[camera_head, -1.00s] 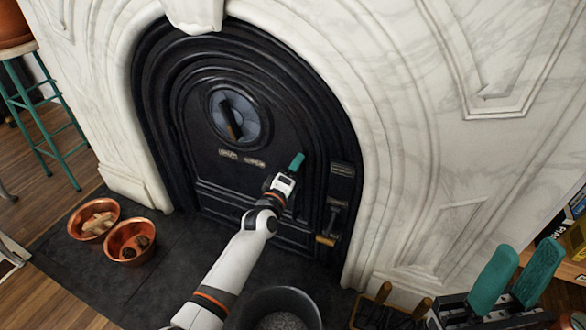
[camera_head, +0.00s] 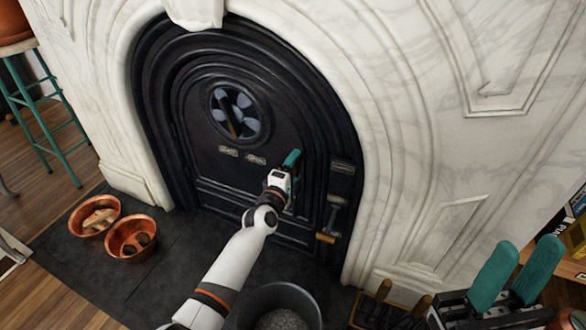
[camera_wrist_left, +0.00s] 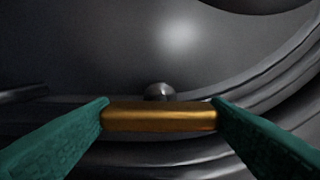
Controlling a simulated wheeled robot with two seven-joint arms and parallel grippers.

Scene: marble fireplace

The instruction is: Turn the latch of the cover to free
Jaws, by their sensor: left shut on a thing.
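The black arched fireplace cover (camera_head: 222,177) stands in the marble surround, with a round vent dial (camera_head: 236,112) in its upper part. My left gripper (camera_head: 292,158) is at the cover's right side, below and right of the dial. In the left wrist view, its teal fingers are shut on a brass bar (camera_wrist_left: 160,117), which I take to be the latch. A small round metal knob (camera_wrist_left: 160,91) shows just behind the bar. In the head view the gripper hides the bar. My right gripper (camera_head: 528,256) is at lower right, its teal fingers apart and empty.
A handle with a brass end (camera_head: 325,238) hangs lower on the cover's right. Copper bowls (camera_head: 95,214) (camera_head: 131,238) stand on the dark hearth at left. A dark bucket (camera_head: 280,301) is at the front. A teal-legged stool (camera_head: 45,125) stands far left.

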